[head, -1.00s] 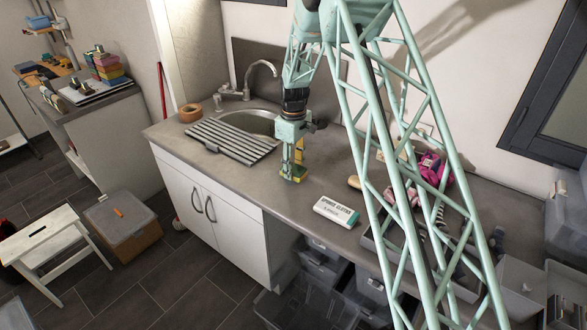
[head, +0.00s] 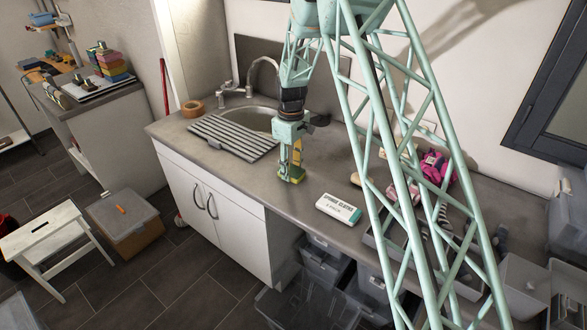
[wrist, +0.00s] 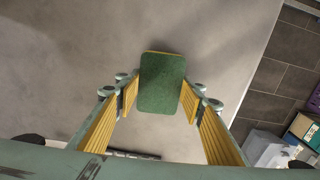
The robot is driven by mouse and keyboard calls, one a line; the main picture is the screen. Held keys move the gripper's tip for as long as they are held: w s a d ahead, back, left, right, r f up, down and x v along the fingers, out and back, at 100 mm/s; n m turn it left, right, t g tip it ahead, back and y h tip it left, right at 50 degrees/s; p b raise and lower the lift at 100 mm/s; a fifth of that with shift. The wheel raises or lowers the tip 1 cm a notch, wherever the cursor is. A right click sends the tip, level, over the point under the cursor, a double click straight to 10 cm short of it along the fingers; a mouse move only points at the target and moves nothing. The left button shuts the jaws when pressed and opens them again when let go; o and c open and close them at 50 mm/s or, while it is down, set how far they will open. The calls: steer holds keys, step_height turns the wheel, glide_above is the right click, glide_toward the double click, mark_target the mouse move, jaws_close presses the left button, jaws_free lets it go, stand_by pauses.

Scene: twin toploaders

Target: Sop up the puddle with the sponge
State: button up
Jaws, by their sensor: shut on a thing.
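The sponge (head: 291,179) is a small block with a green upper face and a yellow underside. It is on or just above the grey counter (head: 215,165), to the right of the sink, close to the front edge. My gripper (head: 292,164) points down and is shut on the sponge. In the wrist view the sponge (wrist: 162,82) sits between the yellow-padded fingers of my gripper (wrist: 160,98), its green face toward the camera. I cannot make out the puddle in either current view; it may be hidden under the sponge or too faint.
A ribbed drainer (head: 233,138) lies left of my gripper, by the sink (head: 252,121). A white package (head: 338,208) lies to the right along the front edge. A roll of tape (head: 192,108) is at the far left. Bare counter surrounds the sponge.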

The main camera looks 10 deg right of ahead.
mark_target(301, 173)
steer(key=shift+s+a, duration=0.7)
steer(key=shift+a, duration=0.15)
stand_by(0.3)
steer(key=shift+s+d+b, duration=0.2)
steer(key=shift+s+d, duration=0.05)
steer(key=shift+d, duration=0.55)
steer(key=shift+s+d+b, duration=0.15)
steer(key=shift+s+d, duration=0.15)
steer(key=shift+d, duration=0.45)
steer(key=shift+s+d+b, duration=0.2)
steer(key=shift+s+d, duration=0.05)
steer(key=shift+d, duration=0.55)
steer(key=shift+w, duration=0.15)
steer(key=shift+w+a+p, duration=0.2)
steer(key=shift+w+a, duration=0.05)
steer(key=shift+w, duration=0.95)
steer(key=shift+w+a+p, duration=0.2)
steer(key=shift+w+a, duration=0.05)
steer(key=shift+w, duration=0.9)
steer(key=shift+s, duration=0.1)
steer(key=shift+s+a+b, duration=0.5)
steer(key=shift+s+a, duration=1.1)
steer(key=shift+a, duration=0.25)
steer(key=shift+d, duration=0.15)
